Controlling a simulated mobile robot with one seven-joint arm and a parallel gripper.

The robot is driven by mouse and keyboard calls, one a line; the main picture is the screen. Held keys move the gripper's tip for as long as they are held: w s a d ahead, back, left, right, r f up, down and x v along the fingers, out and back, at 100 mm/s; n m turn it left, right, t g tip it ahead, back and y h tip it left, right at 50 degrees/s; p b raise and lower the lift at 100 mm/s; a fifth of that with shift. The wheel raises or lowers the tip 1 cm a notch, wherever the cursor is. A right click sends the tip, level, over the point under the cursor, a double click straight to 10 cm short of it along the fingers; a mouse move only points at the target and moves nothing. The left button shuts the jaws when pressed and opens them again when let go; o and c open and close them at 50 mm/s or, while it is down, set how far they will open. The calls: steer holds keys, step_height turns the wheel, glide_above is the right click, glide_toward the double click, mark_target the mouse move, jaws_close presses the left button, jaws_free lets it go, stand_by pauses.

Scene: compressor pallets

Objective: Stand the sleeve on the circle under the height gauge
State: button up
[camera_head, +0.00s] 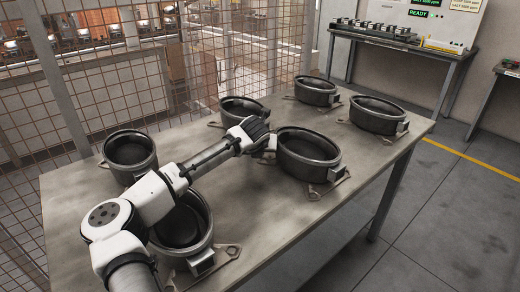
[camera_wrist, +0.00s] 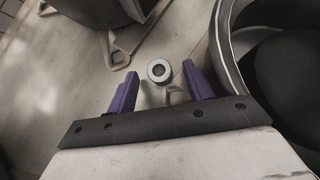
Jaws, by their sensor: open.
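The sleeve (camera_wrist: 159,71), a small grey metal ring-ended cylinder with a dark bore, shows in the wrist view with its open end facing the camera. It appears to stand on the table between the pots. My gripper (camera_wrist: 160,78) is open, with one purple finger to the left of the sleeve and one to the right. Its fingertips frame the sleeve in the picture; I cannot tell how far below them it is. In the head view my gripper (camera_head: 264,142) is low over the table, beside a pot, and the sleeve cannot be made out. I see no height gauge or circle.
Several dark round pots stand on the metal table (camera_head: 75,205); one pot (camera_head: 308,154) is close to the right of my gripper, another (camera_head: 243,110) is behind it. Flat brackets stick out at their feet. A wire fence (camera_head: 120,75) runs behind. A bench (camera_head: 400,42) stands at the back right.

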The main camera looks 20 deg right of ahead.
steer(key=shift+w+d+f, duration=0.2)
steer(key=shift+w+f, duration=0.05)
steer(key=shift+f, duration=0.1)
jaws_close()
